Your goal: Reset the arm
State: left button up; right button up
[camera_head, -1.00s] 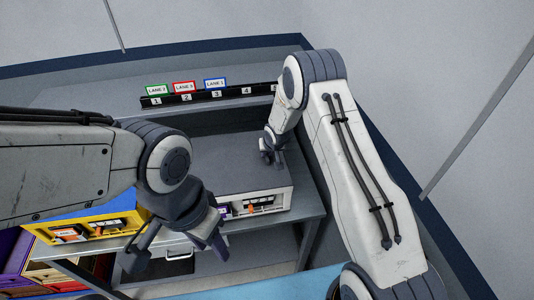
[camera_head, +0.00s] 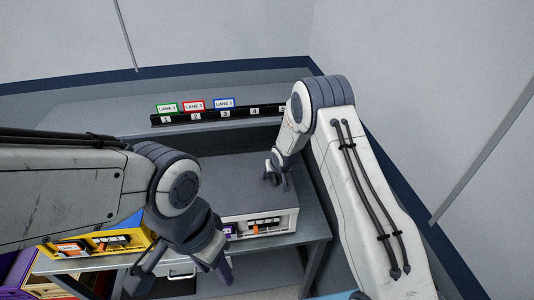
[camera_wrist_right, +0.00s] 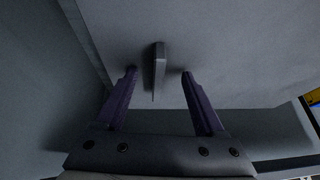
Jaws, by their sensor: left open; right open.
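My left gripper (camera_head: 182,272) is open in the head view, pointing down in front of the workbench, near the yellow bin. Nothing shows between its fingers. My right gripper (camera_head: 277,177) hangs over the grey top of the white-fronted box, with its fingers pointing down. In the right wrist view its two purple fingers (camera_wrist_right: 158,98) are spread apart. A thin grey upright piece (camera_wrist_right: 159,68) shows between and beyond them; I cannot tell what it is or whether it is touched.
A black numbered rail (camera_head: 210,116) with green, red and blue lane cards stands at the back. The white-fronted box (camera_head: 285,221) and yellow bin (camera_head: 140,240) sit on the grey bench. A wall (camera_head: 430,80) rises behind and right.

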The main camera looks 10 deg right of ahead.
jog(key=shift+s, duration=0.1)
jog(key=shift+n+g, duration=0.5)
jog(key=shift+n, duration=0.2)
jog(key=s+a+r+b, duration=0.1)
jog(key=s+a, duration=0.1)
jog(key=s+a+r+b, duration=0.3)
jog(key=s+a+b, duration=0.1)
jog(key=shift+r, duration=0.3)
jog(key=s+a+r+n+g+b, duration=0.2)
jog(key=s+b, duration=0.3)
jog(key=s, duration=0.6)
jog(key=s+a+r+n+g+b, duration=0.1)
jog(key=s+a+r+n+b, duration=0.2)
jog(key=s, duration=0.9)
jog(key=s+d+f+g+b, duration=0.1)
jog(key=s+b, duration=0.1)
jog(key=s, duration=0.4)
jog(key=s+d+f+n+b, duration=0.1)
jog(key=s+b, duration=0.1)
jog(key=s, duration=0.5)
jog(key=shift+s+d+g, duration=0.15)
jog(key=shift+d+g, duration=0.15)
jog(key=shift+g, duration=0.1)
